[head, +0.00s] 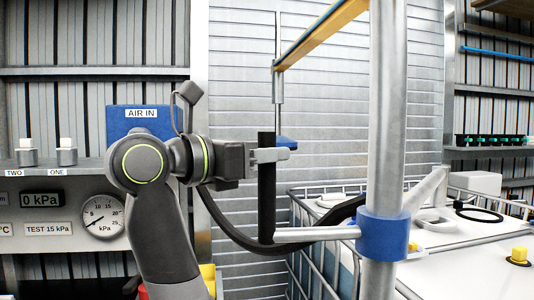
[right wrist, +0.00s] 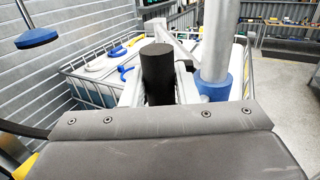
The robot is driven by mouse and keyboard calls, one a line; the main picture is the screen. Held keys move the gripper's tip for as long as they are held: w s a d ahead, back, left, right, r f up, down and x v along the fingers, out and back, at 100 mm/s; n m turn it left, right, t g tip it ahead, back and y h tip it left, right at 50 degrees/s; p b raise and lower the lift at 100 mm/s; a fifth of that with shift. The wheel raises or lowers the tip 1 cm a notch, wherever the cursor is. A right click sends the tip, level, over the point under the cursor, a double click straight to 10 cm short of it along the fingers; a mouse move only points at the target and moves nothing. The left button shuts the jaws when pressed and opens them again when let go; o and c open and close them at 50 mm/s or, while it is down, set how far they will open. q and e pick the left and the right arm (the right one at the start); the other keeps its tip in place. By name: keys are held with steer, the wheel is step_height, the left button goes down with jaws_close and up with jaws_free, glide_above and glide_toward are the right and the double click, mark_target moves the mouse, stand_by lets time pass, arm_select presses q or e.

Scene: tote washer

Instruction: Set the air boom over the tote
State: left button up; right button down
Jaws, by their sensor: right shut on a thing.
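The air boom is a grey tube (head: 315,234) on a blue collar (head: 383,235) around an upright post. A black upright handle (head: 267,195) stands at its left end. My right gripper (head: 268,155) is shut on the upper part of this handle. In the right wrist view the handle (right wrist: 157,72) stands between the fingers. A second grey arm (head: 428,190) slopes up behind the post; in the right wrist view it (right wrist: 180,45) reaches toward the tote. The white tote (head: 455,236) in its wire cage stands at the right, partly behind the post. My left gripper is not in view.
The steel post (head: 387,110) stands close to the right of my gripper. A blue disc (head: 286,142) hangs on a rod from a yellow beam (head: 320,33). A black hose (head: 235,235) loops below the gripper. A gauge panel (head: 60,215) is at the left.

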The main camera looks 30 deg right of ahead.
steer(key=shift+f, duration=0.25)
steer(key=c, duration=1.5)
jaws_free()
steer(key=o, duration=0.3)
steer(key=shift+w+d, duration=0.1)
steer(key=shift+d, duration=0.15)
steer(key=shift+o, duration=0.2)
steer(key=shift+a+r, duration=0.15)
steer(key=s+a+b, duration=0.3)
steer(key=a+b, duration=0.2)
steer(key=a, duration=1.2)
